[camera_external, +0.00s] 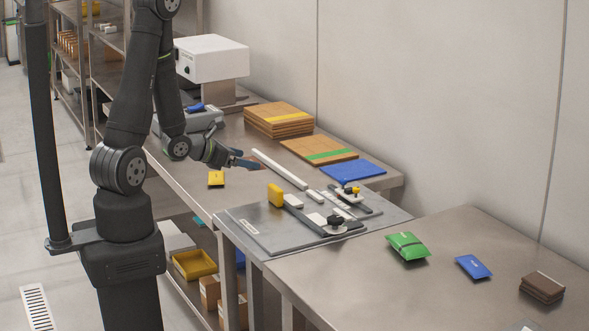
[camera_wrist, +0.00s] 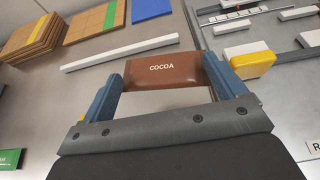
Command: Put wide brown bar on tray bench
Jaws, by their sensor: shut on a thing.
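The wide brown bar (camera_wrist: 161,69), printed COCOA, is held between the two blue fingers of my gripper (camera_wrist: 157,78) in the wrist view. Its ends touch the fingers. In the external view my gripper (camera_external: 246,163) hangs above the far steel bench, near the white strip, and only a dark sliver of the bar shows there. The near bench (camera_external: 370,285) at the right holds a green packet (camera_external: 408,246), a blue packet (camera_external: 473,266) and brown bars stacked together (camera_external: 541,287). I cannot tell which bench is the tray bench.
A steel plate (camera_external: 270,236) carries rails, clamps and a yellow block (camera_external: 275,195). Behind it lie a blue mat (camera_external: 352,170), stacked boards (camera_external: 278,119) and a white machine (camera_external: 211,58). A yellow packet (camera_external: 216,178) lies by the bench edge. The near bench has bare room in its middle.

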